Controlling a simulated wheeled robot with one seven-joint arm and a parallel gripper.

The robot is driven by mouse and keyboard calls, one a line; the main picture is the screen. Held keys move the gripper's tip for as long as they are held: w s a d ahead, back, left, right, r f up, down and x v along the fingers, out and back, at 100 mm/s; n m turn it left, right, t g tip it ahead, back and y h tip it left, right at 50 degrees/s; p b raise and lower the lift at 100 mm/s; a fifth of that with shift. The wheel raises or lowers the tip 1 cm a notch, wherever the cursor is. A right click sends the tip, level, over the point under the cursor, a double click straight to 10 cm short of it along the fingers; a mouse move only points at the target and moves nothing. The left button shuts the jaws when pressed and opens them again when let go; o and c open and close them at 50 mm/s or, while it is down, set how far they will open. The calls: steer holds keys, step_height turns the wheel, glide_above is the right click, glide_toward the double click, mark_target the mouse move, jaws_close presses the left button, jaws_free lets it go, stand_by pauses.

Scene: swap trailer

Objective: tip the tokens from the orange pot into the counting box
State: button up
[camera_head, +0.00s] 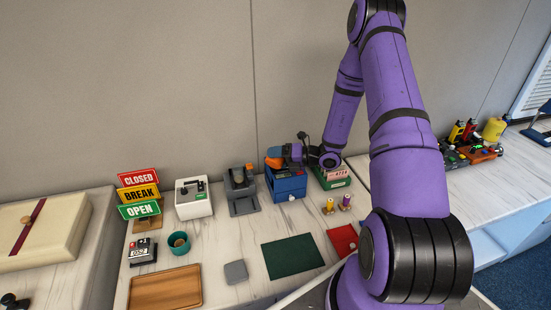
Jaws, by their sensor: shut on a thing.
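The orange pot (273,164) is at the end of my arm, tilted onto its side over a blue open-topped box (290,187). The blue box, which looks like the counting box, stands at the back of the counter with a small white part on its front. My gripper (285,155) is shut on the orange pot from the right. The pot is low over the box's top edge; I cannot tell whether they touch. The tokens and the inside of the box cannot be made out.
Left of the blue box are a grey device (241,192) and a white box (194,200). A green box (334,180) with cards stands close on the right. A teal pot (179,243) and wooden tray (165,288) are nearer. The dark green mat (292,257) is bare.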

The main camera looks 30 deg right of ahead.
steer(key=shift+m+y, duration=0.3)
steer(key=shift+m, duration=0.1)
steer(key=shift+w+d+f+m, duration=0.1)
steer(key=shift+d+m, duration=0.1)
steer(key=shift+m, duration=0.1)
steer(key=shift+d+m+y, duration=0.1)
steer(key=shift+m+y, duration=0.2)
stand_by(0.4)
steer(key=shift+w+d+m, duration=0.1)
steer(key=shift+m, duration=0.3)
steer(key=shift+w+d+r+m+t+y, duration=0.1)
steer(key=shift+d+r+m+t+y, duration=0.2)
steer(key=shift+m, duration=0.5)
steer(key=shift+w+d+r+m+t+y, duration=0.1)
steer(key=shift+m+t+y, duration=0.25)
steer(key=shift+m, duration=0.45)
stand_by(0.6)
stand_by(0.8)
steer(key=shift+r, duration=3.5)
